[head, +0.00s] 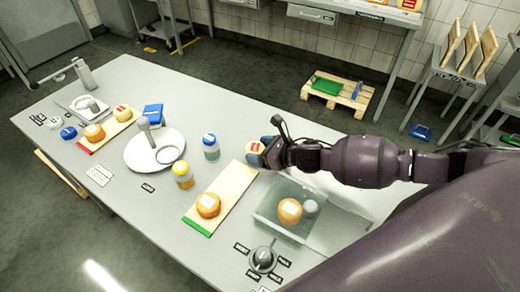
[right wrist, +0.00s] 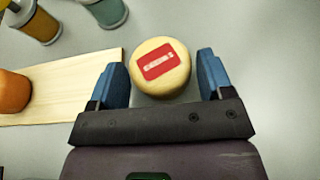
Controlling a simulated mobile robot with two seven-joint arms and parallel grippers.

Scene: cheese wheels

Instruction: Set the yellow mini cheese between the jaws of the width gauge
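My right gripper (head: 266,150) is open. In the right wrist view its blue fingers (right wrist: 165,78) stand on either side of the cheese, with a gap on both sides. Another yellow cheese (head: 122,112) sits on the far left board. I cannot tell for sure which object is the width gauge. My left gripper is out of view.
Orange cheeses rest on the near board (head: 231,184), on the left board and in a clear box (head: 270,214). A white plate (head: 135,155), jars (head: 211,148) and a knob dial (head: 263,259) stand around. The table's middle back is clear.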

